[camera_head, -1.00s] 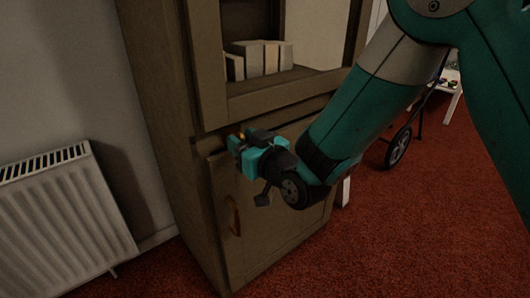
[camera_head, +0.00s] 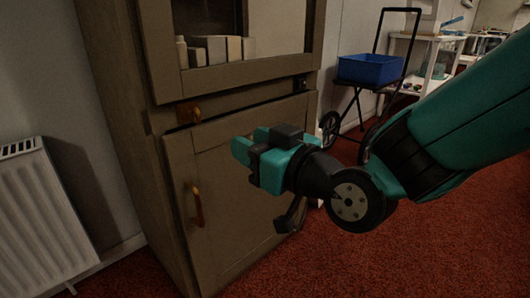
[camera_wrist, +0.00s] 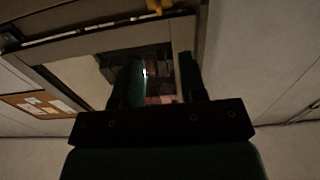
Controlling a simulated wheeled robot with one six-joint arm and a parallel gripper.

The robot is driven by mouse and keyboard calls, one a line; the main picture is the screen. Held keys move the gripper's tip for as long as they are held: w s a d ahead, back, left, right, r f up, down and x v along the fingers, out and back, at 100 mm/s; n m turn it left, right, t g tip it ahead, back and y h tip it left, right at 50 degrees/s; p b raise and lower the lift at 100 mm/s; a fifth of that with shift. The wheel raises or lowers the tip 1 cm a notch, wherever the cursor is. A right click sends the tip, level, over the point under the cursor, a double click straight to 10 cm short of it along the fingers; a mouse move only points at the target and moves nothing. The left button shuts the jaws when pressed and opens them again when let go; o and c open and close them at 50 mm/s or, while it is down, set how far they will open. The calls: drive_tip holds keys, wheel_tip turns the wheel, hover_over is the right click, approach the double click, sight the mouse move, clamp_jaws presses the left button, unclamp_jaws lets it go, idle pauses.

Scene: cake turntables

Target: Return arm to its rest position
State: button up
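My gripper (camera_head: 249,142) is in front of the tall brown cabinet (camera_head: 150,148) in the head view, pointing left toward its lower door. It looks apart from the door, though the exact gap is hard to judge. In the wrist view its two dark fingers (camera_wrist: 160,72) stand apart with a gap between them. Nothing is visibly held. My arm is bent and comes in from the right edge of the head view.
The cabinet's lower door (camera_head: 238,205) has an orange handle (camera_head: 197,206). A white radiator (camera_head: 38,215) is at left. A cart with a blue bin (camera_head: 370,68) stands behind my arm. Red carpet (camera_head: 440,235) is clear at lower right.

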drive_tip(key=shift+w+d, duration=0.1)
drive_tip(key=shift+d, duration=0.1)
drive_tip(key=s+d+r+m+g+h+p, duration=0.1)
drive_tip(key=s+d+r+g+h+p, duration=0.2)
drive_tip(key=s+d+g+h+p, duration=0.45)
drive_tip(key=s+d+r+m+g+h+p, duration=0.2)
drive_tip(key=s+d+r+g+p, duration=0.15)
drive_tip(key=s+d, duration=0.75)
wheel_tip(320, 180, up, 36)
drive_tip(key=g+p, duration=0.1)
drive_tip(key=p, duration=3.7)
drive_tip(key=shift+w+d+r, duration=0.25)
drive_tip(key=shift+w+d, duration=0.05)
drive_tip(key=shift+w, duration=0.15)
